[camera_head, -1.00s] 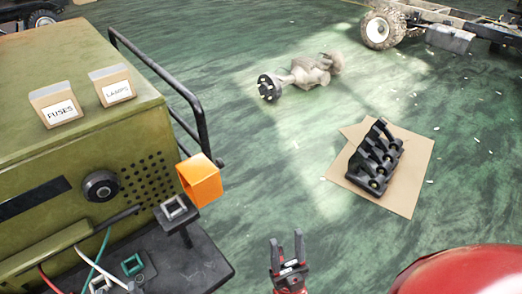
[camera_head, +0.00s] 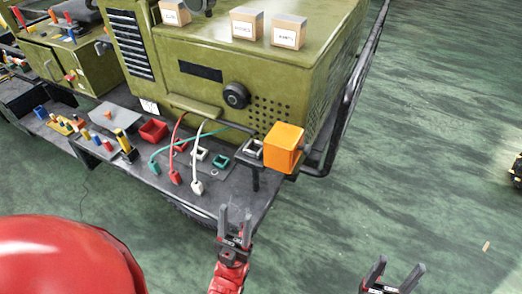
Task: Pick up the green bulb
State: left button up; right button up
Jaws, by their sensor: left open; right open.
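I cannot make out a green bulb for certain in the head view. A small green square socket (camera_head: 220,161) sits on the dark shelf at the front of the olive green machine, beside a white one (camera_head: 199,154). My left gripper (camera_head: 236,211) is open and empty, pointing up in front of the shelf's front right edge. My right gripper (camera_head: 398,267) is open and empty over the green floor at the bottom right, well apart from the shelf.
The olive machine (camera_head: 200,95) carries small labelled boxes on top, one box (camera_head: 289,32) reading LAMPS. An orange box (camera_head: 285,148) stands out at its right corner, near a dark rail (camera_head: 345,105). A red bin (camera_head: 153,131) and cables lie on the shelf (camera_head: 240,192).

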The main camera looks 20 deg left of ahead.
aim_at(70, 127)
jog(key=u, duration=1)
jog(key=i+j+u, duration=0.25)
jog(key=j, duration=0.2)
jog(key=i+j+u, duration=0.25)
jog(key=j, duration=0.2)
jog(key=i+j+u, duration=0.25)
jog(key=i+j, duration=0.3)
jog(key=j, duration=0.15)
jog(key=i+j, duration=0.15)
jog(key=i, duration=0.25)
jog(key=i+j+z, duration=0.1)
jog(key=i, duration=0.35)
jog(key=i+j+z, duration=0.1)
jog(key=i+j, duration=0.2)
jog(key=i, duration=0.1)
